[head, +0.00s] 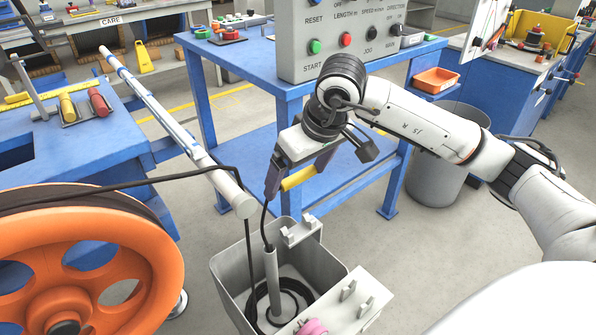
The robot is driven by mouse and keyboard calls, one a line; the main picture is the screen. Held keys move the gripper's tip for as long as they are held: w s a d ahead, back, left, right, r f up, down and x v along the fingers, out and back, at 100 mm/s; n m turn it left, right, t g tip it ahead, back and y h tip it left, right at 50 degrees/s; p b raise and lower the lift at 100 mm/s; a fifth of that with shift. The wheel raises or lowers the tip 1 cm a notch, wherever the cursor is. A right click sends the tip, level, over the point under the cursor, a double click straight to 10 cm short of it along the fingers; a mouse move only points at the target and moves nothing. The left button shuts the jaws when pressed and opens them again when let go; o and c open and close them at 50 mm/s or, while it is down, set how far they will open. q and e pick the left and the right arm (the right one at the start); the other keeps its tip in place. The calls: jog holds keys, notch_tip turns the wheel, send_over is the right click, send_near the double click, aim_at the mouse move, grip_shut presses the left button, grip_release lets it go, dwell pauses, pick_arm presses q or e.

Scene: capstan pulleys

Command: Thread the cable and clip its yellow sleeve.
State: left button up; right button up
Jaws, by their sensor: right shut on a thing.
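My right gripper (297,176) comes in from the right above the grey bin. It is shut on the yellow sleeve (299,179), which lies slantwise between its fingers. Black cable (265,218) hangs from the gripper's left side down to an upright grey tube (272,275) inside the bin (232,277). Another cable run comes off the large orange wheel (95,240), passes over the end of a white bar (228,188) and drops into the bin. Grey upright clips (302,230) stand on the bin's far rim. More prongs (350,290) stand on its right ledge. My left gripper is out of view.
A blue table (265,80) with a grey control box (345,40) stands behind the gripper. A grey waste bin (437,165) is under my right arm. A blue bench (85,155) stands at left. A pink object (313,327) is at the bottom edge.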

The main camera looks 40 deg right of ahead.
pick_arm(q)
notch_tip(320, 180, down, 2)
jog(key=b, duration=0.4)
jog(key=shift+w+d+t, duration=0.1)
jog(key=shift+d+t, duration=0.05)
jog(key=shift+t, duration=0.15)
pick_arm(e)
notch_tip(320, 180, down, 6)
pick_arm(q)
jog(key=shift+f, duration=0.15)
